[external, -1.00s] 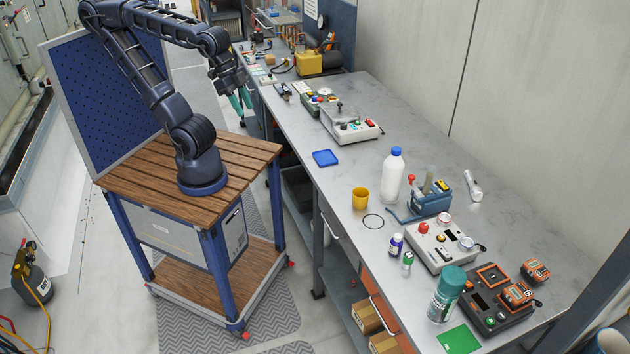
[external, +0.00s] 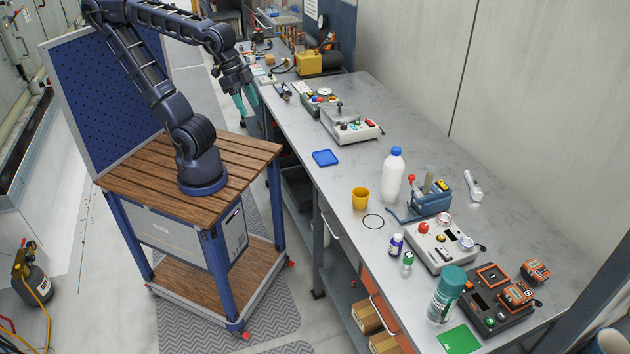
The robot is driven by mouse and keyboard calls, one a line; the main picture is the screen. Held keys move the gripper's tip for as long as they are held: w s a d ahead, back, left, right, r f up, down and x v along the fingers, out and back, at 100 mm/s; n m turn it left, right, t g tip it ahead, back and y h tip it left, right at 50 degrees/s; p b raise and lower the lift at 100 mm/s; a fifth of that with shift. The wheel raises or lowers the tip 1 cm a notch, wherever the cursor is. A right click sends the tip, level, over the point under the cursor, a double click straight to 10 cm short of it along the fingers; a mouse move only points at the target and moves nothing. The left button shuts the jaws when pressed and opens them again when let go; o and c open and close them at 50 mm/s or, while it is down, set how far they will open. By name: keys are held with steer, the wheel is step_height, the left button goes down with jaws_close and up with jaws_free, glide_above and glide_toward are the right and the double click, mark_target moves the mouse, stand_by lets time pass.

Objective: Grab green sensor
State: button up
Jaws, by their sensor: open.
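My gripper (external: 246,108) hangs open and empty at the far left edge of the workbench, its teal fingers pointing down. No object is clearly recognisable as the green sensor. A small green-and-white object (external: 407,260) stands on the bench beside a small purple-and-white bottle, near the front edge. A flat green square (external: 459,340) lies at the near end of the bench. I cannot tell whether either one is the sensor. Both are far from my gripper, toward the lower right.
Free surface lies around the blue tray and along the wall side.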

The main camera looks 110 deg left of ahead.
steer(key=w+d+r+n+g, duration=0.1)
steer(key=w+r+n, duration=0.25)
steer(key=w, duration=1.25)
steer(key=n+g, duration=0.3)
steer(key=n, duration=0.8)
glide_above(410, 255)
steer(key=f, duration=1.7)
steer(key=s+f, duration=0.1)
steer(key=f, duration=0.8)
steer(key=shift+f, duration=0.1)
steer(key=shift+w+f+n, duration=0.2)
steer(key=shift+f+n, duration=0.05)
steer(key=shift+f, duration=0.25)
step_height(410, 255, down, 5)
steer(key=shift+f, duration=0.1)
steer(key=shift+w+f, duration=0.15)
steer(key=shift+f, duration=1.15)
steer(key=shift+w+f, duration=0.1)
steer(key=shift+f, duration=1.15)
steer(key=shift+d, duration=0.1)
steer(key=c, duration=1.1)
